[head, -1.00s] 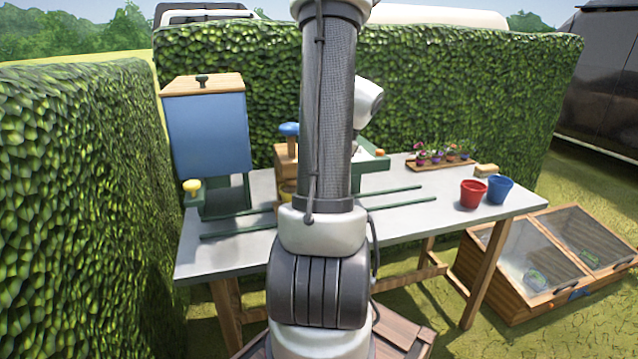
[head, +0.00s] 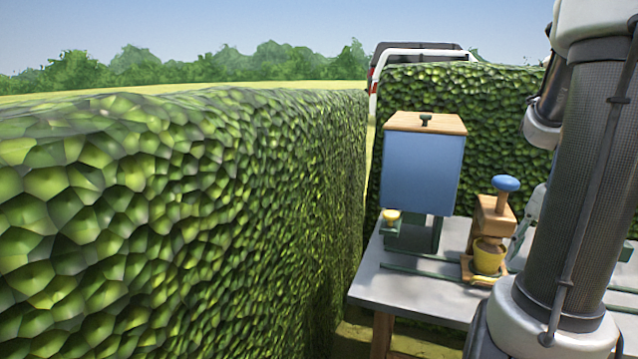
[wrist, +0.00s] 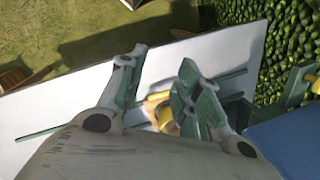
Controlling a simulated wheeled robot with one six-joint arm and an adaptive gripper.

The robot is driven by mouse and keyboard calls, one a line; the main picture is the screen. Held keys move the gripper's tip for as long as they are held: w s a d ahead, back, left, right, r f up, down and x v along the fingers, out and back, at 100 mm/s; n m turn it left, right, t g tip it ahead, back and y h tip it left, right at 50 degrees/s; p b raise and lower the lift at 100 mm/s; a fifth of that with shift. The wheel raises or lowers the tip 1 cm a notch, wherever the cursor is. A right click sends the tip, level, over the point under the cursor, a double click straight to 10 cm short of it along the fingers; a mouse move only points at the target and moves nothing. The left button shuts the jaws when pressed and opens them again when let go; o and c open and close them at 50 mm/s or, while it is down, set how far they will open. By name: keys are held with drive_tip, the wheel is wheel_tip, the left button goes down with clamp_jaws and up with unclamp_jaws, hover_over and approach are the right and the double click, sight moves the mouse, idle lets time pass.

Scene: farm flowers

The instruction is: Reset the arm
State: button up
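My arm stands at the right of the head view. In the wrist view my gripper (wrist: 163,62) has its two green-grey fingers spread apart with nothing between the tips. A yellow pot (head: 488,257) sits on a small wooden stand on the rails, under a wooden block with a blue knob (head: 506,183). The pot also shows partly in the wrist view (wrist: 163,115), beyond and between the fingers. The gripper's exact distance from it cannot be told.
A blue hopper (head: 423,172) with a wooden lid stands on the grey table (head: 400,285). A tall hedge (head: 180,210) fills the left, and another hedge runs behind the table. The right part of the table is outside the head view.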

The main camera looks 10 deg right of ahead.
drive_tip(key=a+r+n+t+h, duration=0.1)
drive_tip(key=a+r+n, duration=0.4)
drive_tip(key=a, duration=0.3)
drive_tip(key=a+r+n+t+h, duration=0.1)
drive_tip(key=a+r+n+t, duration=0.1)
drive_tip(key=a+r+n, duration=0.2)
drive_tip(key=a+n, duration=0.3)
drive_tip(key=a, duration=0.2)
drive_tip(key=shift+s+a+r+n, duration=0.15)
drive_tip(key=shift+s+r+n, duration=0.2)
drive_tip(key=shift+n, duration=0.05)
